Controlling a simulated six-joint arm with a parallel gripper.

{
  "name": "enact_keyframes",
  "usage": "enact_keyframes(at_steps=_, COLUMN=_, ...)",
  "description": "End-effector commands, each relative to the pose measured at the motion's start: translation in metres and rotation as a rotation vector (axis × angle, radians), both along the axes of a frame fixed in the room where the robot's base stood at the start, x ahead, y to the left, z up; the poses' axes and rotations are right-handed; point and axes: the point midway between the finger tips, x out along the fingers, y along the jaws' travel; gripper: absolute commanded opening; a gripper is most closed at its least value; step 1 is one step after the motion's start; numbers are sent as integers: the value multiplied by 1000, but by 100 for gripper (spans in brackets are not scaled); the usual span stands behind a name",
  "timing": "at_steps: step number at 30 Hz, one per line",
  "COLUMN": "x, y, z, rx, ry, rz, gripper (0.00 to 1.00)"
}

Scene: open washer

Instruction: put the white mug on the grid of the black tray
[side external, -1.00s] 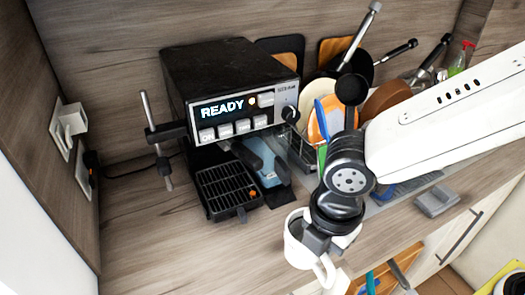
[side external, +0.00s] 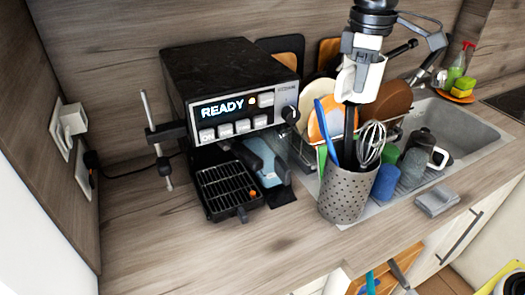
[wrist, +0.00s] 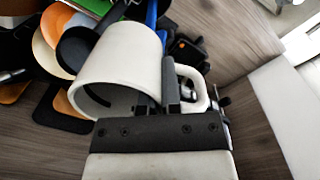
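The white mug (side external: 357,82) hangs in the air at the top of the side view, in front of the dish rack and above the utensil holder. My gripper (side external: 364,45) is shut on it from above. In the wrist view my gripper (wrist: 160,95) pinches the wall of the mug (wrist: 118,65) near its handle, and the mug's opening faces toward the lower left. The black tray (side external: 213,212) with its grid (side external: 226,186) sits at the foot of the coffee machine, left of and below the mug. Its grid is bare, with a small orange spot at the right side.
The coffee machine (side external: 235,85) overhangs the tray's back, with a portafilter (side external: 258,152) at its right. A metal utensil holder (side external: 345,200) with a whisk stands between tray and sink (side external: 470,130). A metal rod (side external: 155,140) stands left. The front counter is clear.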

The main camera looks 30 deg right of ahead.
Motion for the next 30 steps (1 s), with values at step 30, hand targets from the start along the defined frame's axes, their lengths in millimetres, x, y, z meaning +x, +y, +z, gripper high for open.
enact_keyframes(at_steps=30, x=42, y=-110, z=-3, rx=0, ry=-4, rz=-731, gripper=0)
